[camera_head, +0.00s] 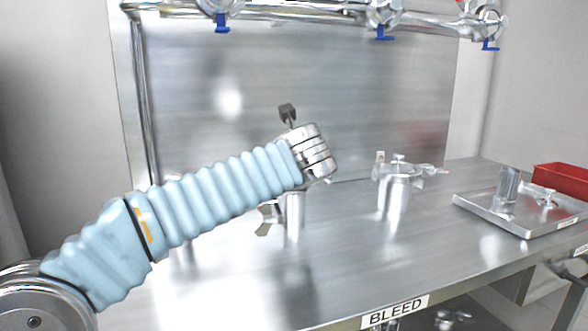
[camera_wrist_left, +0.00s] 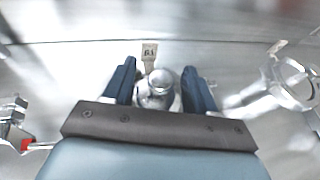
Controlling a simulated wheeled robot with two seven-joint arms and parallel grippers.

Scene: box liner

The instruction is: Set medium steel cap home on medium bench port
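My left gripper (camera_wrist_left: 158,80) has two dark blue fingers, one on each side of a round steel piece (camera_wrist_left: 160,78). Whether this piece is the cap, the port or one on the other is unclear. Narrow gaps seem to show beside it, but contact cannot be told. In the head view my left wrist (camera_head: 316,152) covers the top of a steel bench port (camera_head: 293,218), and the fingers are hidden. A second port (camera_head: 396,190) stands further right with a knobbed steel cap (camera_head: 398,160) on top. Sizes cannot be read. My right gripper is out of view.
A numbered tag (camera_wrist_left: 149,52) stands just beyond the round piece. A steel tray (camera_head: 515,222) at right holds a clear cylinder (camera_head: 508,184) and a small knobbed part (camera_head: 546,197). A red bin (camera_head: 562,180) is behind it. Pipes with blue valve handles (camera_head: 383,32) run overhead. The front bench is clear.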

